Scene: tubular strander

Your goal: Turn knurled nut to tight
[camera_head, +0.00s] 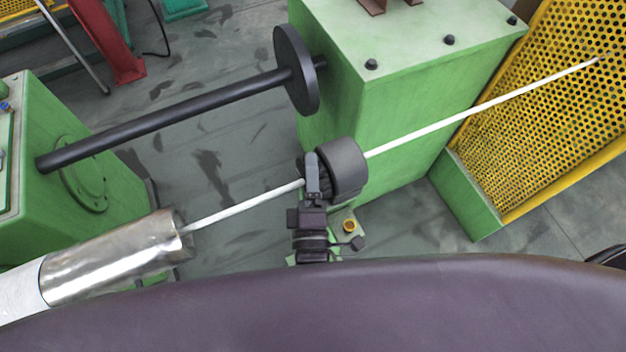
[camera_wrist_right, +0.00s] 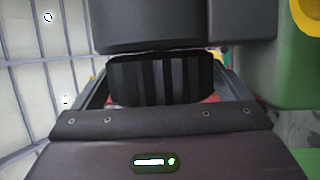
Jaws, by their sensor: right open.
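The knurled nut (camera_wrist_right: 160,80) is a black ribbed ring in the right wrist view, just below a smooth dark cylinder (camera_wrist_right: 180,25). In the head view the same dark cylinder (camera_head: 345,167) sits around the white rod, and the nut (camera_head: 325,188) is at its left end, partly covered. My right gripper (camera_head: 314,172) is at the nut from the front, one dark finger standing across its near side. The jaws are open, with the nut between or just beyond them; contact cannot be told. My left gripper is not in view.
A white rod (camera_head: 430,131) runs from a metal tube (camera_head: 115,260) to a perforated yellow guard (camera_head: 545,95). A green housing (camera_head: 400,110) stands behind the nut. A black shaft with a disc (camera_head: 296,70) lies behind left. A small brass-coloured part (camera_head: 349,226) is close beside my gripper.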

